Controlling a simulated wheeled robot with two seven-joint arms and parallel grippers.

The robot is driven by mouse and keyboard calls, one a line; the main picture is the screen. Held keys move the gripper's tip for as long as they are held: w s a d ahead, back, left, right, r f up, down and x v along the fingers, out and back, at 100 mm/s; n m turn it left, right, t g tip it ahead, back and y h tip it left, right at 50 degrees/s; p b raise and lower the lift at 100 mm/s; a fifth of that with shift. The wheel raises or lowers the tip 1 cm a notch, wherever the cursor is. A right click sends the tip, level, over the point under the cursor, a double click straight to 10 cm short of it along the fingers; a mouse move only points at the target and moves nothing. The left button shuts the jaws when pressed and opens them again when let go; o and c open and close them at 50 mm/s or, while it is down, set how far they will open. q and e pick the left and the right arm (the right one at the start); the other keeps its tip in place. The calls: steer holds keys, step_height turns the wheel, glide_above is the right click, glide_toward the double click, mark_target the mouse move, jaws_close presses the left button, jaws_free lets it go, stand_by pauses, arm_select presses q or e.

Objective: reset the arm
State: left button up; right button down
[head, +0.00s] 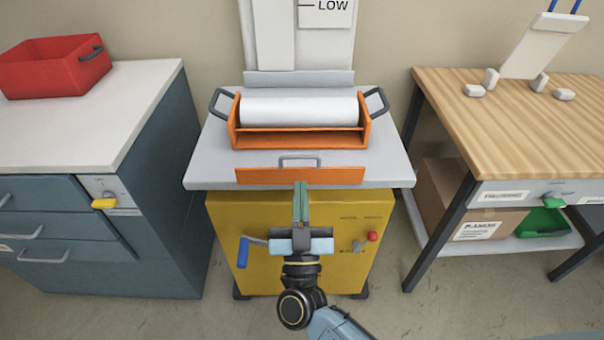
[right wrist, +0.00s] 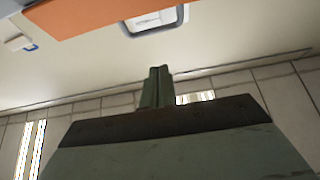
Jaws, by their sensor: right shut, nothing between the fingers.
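My right gripper (head: 300,204) is shut and empty in the middle of the head view. Its green fingers point up the picture, in front of the yellow laminator cabinet (head: 225,225). The fingertips show just below the orange front panel (head: 260,176) with its grey handle (head: 299,161). I cannot tell whether they touch it. In the right wrist view the closed fingers (right wrist: 157,88) show below an orange edge (right wrist: 85,12) and a grey handle (right wrist: 155,20). My left gripper is out of view.
A white roll (head: 300,109) lies in an orange cradle (head: 235,138) on the laminator top. A blue crank (head: 243,252) and red knob (head: 373,236) are on the cabinet. A grey drawer unit (head: 165,170) stands left, bearing a red bin (head: 45,75). A wooden table (head: 500,110) stands right.

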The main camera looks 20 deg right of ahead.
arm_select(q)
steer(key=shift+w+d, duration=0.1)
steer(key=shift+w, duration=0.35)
arm_select(e)
steer(key=v, duration=0.7)
steer(key=shift+f, duration=0.25)
steer(key=shift+s+a, duration=0.1)
steer(key=shift+a, duration=0.05)
